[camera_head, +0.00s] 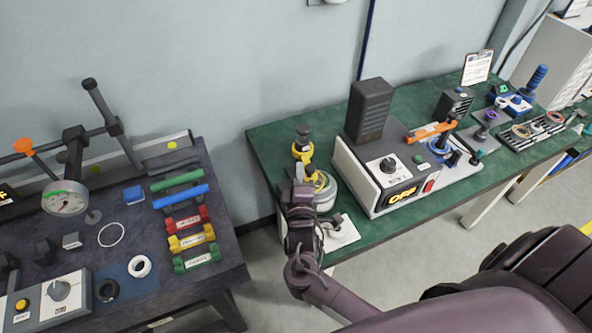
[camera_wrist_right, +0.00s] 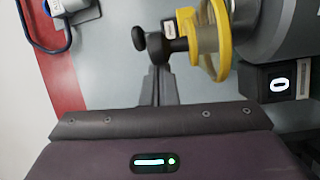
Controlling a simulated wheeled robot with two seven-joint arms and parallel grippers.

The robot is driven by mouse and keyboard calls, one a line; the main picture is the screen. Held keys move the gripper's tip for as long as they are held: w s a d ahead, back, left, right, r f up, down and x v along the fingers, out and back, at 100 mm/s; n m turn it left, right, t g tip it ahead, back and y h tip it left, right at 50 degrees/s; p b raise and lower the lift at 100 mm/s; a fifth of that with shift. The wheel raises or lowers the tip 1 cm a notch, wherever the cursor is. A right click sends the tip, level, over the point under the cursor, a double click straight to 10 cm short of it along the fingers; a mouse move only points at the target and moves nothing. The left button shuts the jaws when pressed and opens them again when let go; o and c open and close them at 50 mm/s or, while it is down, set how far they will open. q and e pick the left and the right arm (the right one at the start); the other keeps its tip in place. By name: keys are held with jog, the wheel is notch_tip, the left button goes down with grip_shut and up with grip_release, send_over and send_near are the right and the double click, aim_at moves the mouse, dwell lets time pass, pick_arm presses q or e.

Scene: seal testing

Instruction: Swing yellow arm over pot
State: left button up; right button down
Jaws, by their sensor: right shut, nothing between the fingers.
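The yellow arm (camera_head: 302,153) stands at the left end of the green bench, with a black knob on top. In the right wrist view, a curved yellow part (camera_wrist_right: 222,40) crosses a black rod with a round knob. The pot (camera_head: 328,193) is a pale metal cylinder just behind my right gripper, partly hidden by it; its grey side also shows in the wrist view (camera_wrist_right: 285,35). My right gripper (camera_head: 299,174) is shut and empty beside the pot and yellow arm. In the wrist view, its fingertips (camera_wrist_right: 159,72) sit just below the black rod; contact is unclear.
A white control box (camera_head: 372,203) reading OFF and a tall black block (camera_head: 369,110) stand right of the pot. An orange lever (camera_head: 430,131) is further right. A dark table (camera_head: 225,263) with a gauge and coloured bars is at left, across a gap.

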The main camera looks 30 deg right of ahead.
aim_at(313, 171)
jog(key=shift+s+d+r+n+y+p, duration=0.2)
jog(key=shift+d+p, duration=0.2)
jog(key=shift+p, duration=0.25)
jog(key=shift+s+d+r+n+y+p, duration=0.15)
jog(key=shift+d+p, duration=0.25)
jog(key=shift+p, duration=0.2)
jog(key=shift+s+d+y+p, duration=0.15)
jog(key=shift+d+y+p, duration=0.1)
jog(key=shift+p, duration=0.05)
jog(key=shift+s+d+f+n+t, duration=0.15)
jog(key=shift+d+f+n+t, duration=0.15)
jog(key=shift+d, duration=0.3)
jog(key=shift+a, duration=0.1)
